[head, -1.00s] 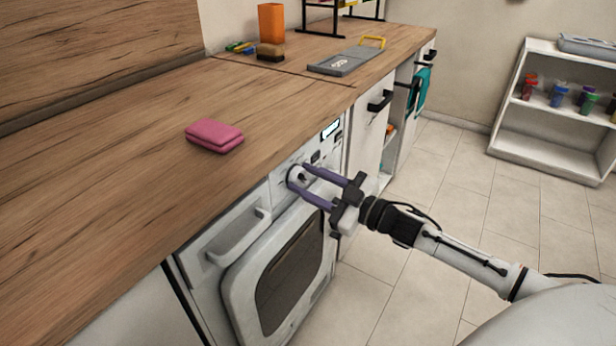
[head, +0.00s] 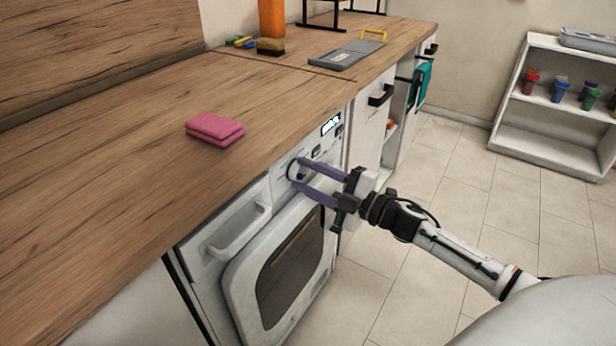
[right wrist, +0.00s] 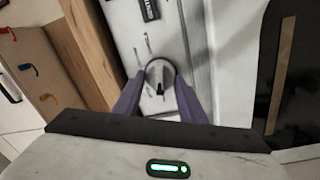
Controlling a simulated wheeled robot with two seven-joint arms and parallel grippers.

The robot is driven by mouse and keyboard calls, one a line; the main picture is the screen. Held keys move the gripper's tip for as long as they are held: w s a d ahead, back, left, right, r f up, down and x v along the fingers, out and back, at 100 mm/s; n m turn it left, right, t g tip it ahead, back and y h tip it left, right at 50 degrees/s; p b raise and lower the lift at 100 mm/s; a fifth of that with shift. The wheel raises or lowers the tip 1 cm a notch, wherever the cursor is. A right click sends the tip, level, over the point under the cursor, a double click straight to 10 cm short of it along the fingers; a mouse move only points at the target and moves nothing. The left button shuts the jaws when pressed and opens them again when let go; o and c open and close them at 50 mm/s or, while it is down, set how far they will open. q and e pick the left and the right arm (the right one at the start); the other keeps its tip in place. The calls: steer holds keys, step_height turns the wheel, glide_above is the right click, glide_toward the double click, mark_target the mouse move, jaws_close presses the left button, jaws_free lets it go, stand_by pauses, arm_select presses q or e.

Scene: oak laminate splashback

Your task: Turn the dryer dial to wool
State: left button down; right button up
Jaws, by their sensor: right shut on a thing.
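The white dryer (head: 287,262) stands under the wooden counter, with its round door shut. Its dial (right wrist: 159,77) is a round knob on the front panel, with a dark mark on its lower part in the right wrist view. Small label marks beside it are too small to read. My right gripper (head: 298,174) has its two purple fingers on either side of the dial and is shut on it. The fingers hide part of the dial in the head view. A lit display (head: 331,124) sits on the panel to the right. My left gripper is not in view.
A pink folded cloth (head: 214,129) lies on the counter (head: 130,170) above the dryer. A grey board (head: 347,55), a brush (head: 270,46) and an orange box (head: 272,18) are farther back. The floor (head: 440,170) in front is clear.

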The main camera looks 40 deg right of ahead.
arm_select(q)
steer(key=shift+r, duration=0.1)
arm_select(e)
steer(key=shift+n, duration=0.3)
steer(key=o, duration=1.1)
steer(key=shift+c, duration=0.2)
steer(key=shift+s, duration=0.15)
arm_select(q)
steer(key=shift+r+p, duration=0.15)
steer(key=shift+p, duration=0.2)
arm_select(e)
steer(key=v, duration=1)
steer(key=shift+f, duration=0.1)
